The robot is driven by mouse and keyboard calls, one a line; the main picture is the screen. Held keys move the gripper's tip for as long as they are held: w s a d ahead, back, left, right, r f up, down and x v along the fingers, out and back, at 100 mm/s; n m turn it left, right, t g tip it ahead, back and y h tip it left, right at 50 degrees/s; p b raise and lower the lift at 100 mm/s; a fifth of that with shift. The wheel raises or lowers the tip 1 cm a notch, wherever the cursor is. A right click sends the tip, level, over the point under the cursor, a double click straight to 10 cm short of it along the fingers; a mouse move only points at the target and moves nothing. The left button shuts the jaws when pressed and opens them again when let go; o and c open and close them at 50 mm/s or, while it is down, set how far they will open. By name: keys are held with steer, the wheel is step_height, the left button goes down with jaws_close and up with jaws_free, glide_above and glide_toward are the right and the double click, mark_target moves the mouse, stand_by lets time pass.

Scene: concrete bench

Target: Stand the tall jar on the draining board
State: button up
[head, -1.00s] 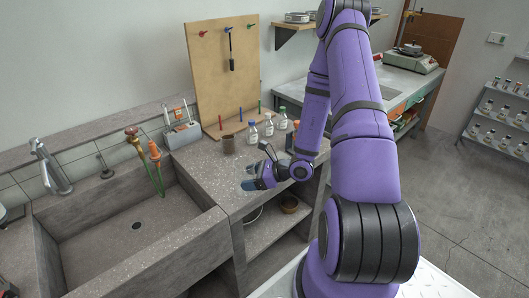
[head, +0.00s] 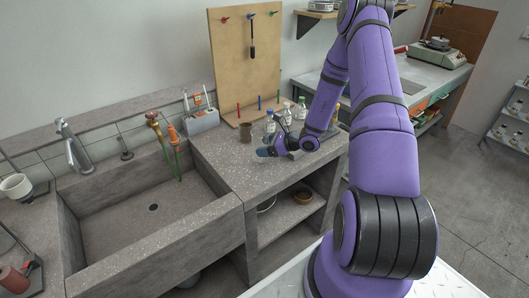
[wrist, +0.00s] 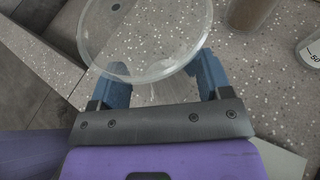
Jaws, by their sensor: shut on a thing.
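My gripper (wrist: 160,88) is shut on a clear glass jar (wrist: 145,40), its blue fingers on either side of the jar in the wrist view. The jar's round rim shows above the fingers; its lower part is see-through and hard to make out. In the head view my gripper (head: 268,152) is over the bench top (head: 225,160) right of the sink, and the jar can hardly be seen there. I cannot tell whether the jar touches the bench. No draining board can be picked out with certainty.
The deep sink (head: 140,205) lies left of my gripper. A brown jar (head: 245,132) and several bottles (head: 270,122) stand behind my gripper, before a pegboard (head: 240,60).

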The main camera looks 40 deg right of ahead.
steer(key=shift+w+d, duration=0.2)
steer(key=shift+w, duration=0.35)
steer(key=shift+f, duration=1.8)
steer(key=o, duration=1.1)
steer(key=shift+f, duration=0.15)
